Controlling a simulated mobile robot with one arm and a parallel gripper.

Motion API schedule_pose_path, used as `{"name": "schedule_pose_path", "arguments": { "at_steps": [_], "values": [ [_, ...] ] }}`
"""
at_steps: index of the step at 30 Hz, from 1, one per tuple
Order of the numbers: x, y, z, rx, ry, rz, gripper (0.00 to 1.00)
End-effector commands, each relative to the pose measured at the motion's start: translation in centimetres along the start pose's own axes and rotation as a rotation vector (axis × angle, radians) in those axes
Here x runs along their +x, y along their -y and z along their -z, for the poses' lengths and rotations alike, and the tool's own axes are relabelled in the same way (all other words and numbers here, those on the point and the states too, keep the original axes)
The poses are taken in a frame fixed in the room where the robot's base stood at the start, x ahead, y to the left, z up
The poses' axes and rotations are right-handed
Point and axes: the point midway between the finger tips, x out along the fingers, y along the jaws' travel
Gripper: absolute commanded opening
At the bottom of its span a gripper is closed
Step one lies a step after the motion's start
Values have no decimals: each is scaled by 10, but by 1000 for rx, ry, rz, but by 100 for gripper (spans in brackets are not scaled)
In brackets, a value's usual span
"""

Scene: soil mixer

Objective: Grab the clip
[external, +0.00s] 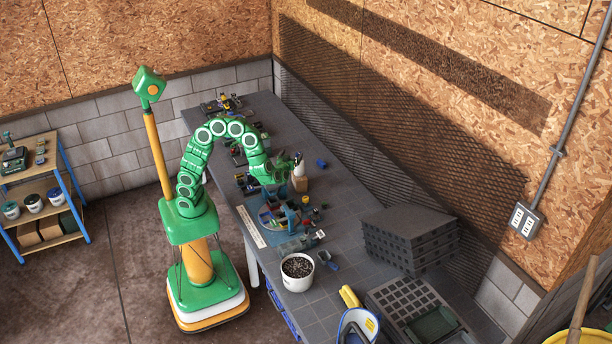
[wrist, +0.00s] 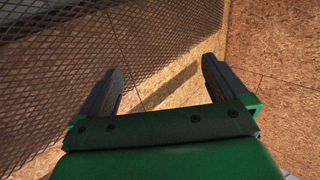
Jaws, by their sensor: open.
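My gripper (wrist: 160,78) is open in the wrist view, with two dark fingers apart and nothing between them. Behind the fingers are only the wire mesh and the particle-board wall. In the external view my gripper (external: 294,163) is over the middle of the workbench, close to a small white item and a brown block (external: 300,184). I cannot tell whether they touch. I cannot make out which small item is the clip; the small parts on the bench are too small to tell apart, and some are hidden behind my arm.
The grey workbench (external: 335,215) holds many small parts, a blue item (external: 321,163) and a white bucket of dark grains (external: 297,272). Stacked black trays (external: 410,238) stand at the right against the mesh. The bench around the blue item is fairly clear.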

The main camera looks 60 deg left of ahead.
Motion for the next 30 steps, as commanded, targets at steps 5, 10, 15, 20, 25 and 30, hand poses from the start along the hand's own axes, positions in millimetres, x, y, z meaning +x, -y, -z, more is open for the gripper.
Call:
{"name": "schedule_pose_path", "arguments": {
  "at_steps": [5, 10, 15, 20, 25, 30],
  "values": [
    [0, 0, 20, -3, 1, 0, 100],
    [11, -13, 26, -35, 24, -33, 100],
    [32, -41, 26, -108, 64, -107, 100],
    [55, -70, 31, -181, 101, -195, 100],
    [89, -107, 42, -257, 151, -332, 100],
    [128, -138, 57, -294, 203, -502, 100]
  ]
}}
